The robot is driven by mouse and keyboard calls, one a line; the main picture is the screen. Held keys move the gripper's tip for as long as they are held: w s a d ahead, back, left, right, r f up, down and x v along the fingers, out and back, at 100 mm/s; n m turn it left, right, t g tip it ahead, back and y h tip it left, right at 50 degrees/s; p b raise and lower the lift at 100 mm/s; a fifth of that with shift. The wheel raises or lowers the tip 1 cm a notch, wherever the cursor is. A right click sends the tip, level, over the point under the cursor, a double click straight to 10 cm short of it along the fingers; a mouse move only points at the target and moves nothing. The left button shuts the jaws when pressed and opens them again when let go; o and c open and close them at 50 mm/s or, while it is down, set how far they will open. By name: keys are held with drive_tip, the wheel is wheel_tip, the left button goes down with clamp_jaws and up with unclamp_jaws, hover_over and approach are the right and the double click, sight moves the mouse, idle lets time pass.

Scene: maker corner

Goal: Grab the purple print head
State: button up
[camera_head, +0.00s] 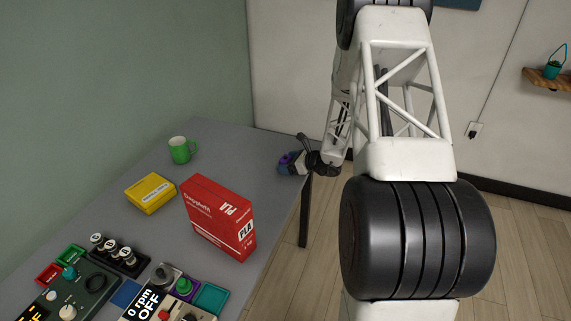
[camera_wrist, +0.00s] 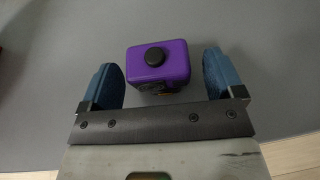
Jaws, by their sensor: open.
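The purple print head (camera_wrist: 174,62) is a small purple block with a round black knob on its near top face. In the wrist view it sits on the grey table between the two blue fingers of my gripper (camera_wrist: 163,80). The fingers are open, with a gap visible on each side of the block. In the head view my gripper (camera_head: 284,164) is at the table's right edge, and a bit of purple shows at its fingers. The print head is mostly hidden there.
Control panels and knobs (camera_head: 85,290) fill the near left. The table's right edge is close to my gripper.

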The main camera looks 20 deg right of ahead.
sight(286, 159)
drive_tip(key=shift+w+a+f, duration=0.3)
drive_tip(key=shift+w+a, duration=0.1)
drive_tip(key=shift+w, duration=0.1)
drive_tip(key=c, duration=1.1)
drive_tip(key=shift+o, duration=0.2)
drive_tip(key=shift+r, duration=0.15)
drive_tip(key=shift+r, duration=1.05)
drive_tip(key=shift+s+a+r, duration=0.1)
drive_tip(key=shift+s+r, duration=0.35)
drive_tip(key=shift+r, duration=0.2)
drive_tip(key=s+a, duration=0.1)
drive_tip(key=s, duration=0.4)
drive_tip(key=s+a+r, duration=0.1)
drive_tip(key=s, duration=0.3)
drive_tip(key=s+a, duration=0.1)
drive_tip(key=s, duration=0.4)
drive_tip(key=shift+s+a+r, duration=0.2)
drive_tip(key=shift+s+a, duration=0.1)
drive_tip(key=shift+a, duration=0.1)
